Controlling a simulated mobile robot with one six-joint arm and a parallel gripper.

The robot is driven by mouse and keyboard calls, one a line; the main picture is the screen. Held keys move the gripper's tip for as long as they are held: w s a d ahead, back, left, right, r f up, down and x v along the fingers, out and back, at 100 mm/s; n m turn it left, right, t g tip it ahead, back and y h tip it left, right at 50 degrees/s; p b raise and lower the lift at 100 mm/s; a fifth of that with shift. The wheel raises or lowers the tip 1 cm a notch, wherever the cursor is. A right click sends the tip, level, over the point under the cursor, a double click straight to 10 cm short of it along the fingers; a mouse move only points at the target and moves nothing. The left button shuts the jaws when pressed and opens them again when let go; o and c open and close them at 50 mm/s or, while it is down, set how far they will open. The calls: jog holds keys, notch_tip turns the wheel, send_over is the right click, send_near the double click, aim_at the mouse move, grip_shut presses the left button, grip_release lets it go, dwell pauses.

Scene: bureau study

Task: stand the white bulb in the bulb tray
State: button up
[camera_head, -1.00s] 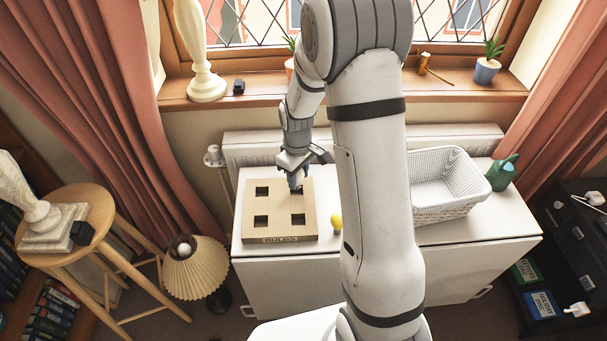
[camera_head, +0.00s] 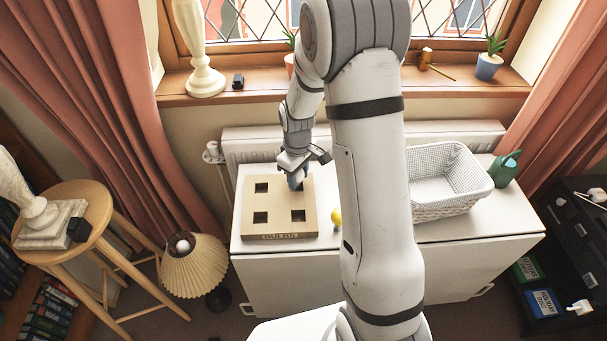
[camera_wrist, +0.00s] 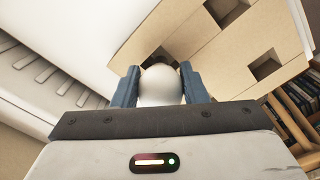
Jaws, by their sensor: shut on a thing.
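The bulb tray (camera_head: 279,219) is a tan block with square holes and the word BULBS on its front, on the white cabinet top. My gripper (camera_head: 296,183) is at the tray's back right hole, seen from behind my arm. In the wrist view my gripper (camera_wrist: 158,84) is shut on the white bulb (camera_wrist: 160,86), its round end between the two blue fingers. A dark hole edge shows just beyond the bulb. The bulb's lower end is hidden, so I cannot tell whether it is inside the hole or above it. The other visible holes look empty.
A yellow rounded object (camera_head: 336,218) lies just right of the tray. A white wicker basket (camera_head: 446,204) and a green watering can (camera_head: 505,168) stand farther right. A radiator (camera_head: 240,148) runs behind the cabinet. A pleated lamp (camera_head: 194,268) stands at the left.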

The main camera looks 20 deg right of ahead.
jog(key=shift+f+b, duration=0.75)
jog(key=shift+f, duration=0.2)
dwell(0.6)
jog(key=o, duration=1)
jog(key=shift+w, duration=0.1)
jog(key=shift+r+p, duration=2.4)
jog(key=shift+r, duration=1.2)
jog(key=shift+f, duration=0.1)
jog(key=s+r+m+t, duration=0.1)
jog(key=s+r+m, duration=0.1)
jog(key=s+r, duration=0.4)
jog(key=s+r+m, duration=0.3)
jog(key=s+r, duration=0.3)
jog(key=s, duration=0.2)
jog(key=s+d+r+m+t, duration=0.1)
jog(key=s+r+m, duration=0.1)
jog(key=s+r, duration=0.4)
jog(key=shift+s+r+m+t, duration=0.25)
jog(key=shift+s+m+t, duration=0.05)
jog(key=shift+s, duration=0.4)
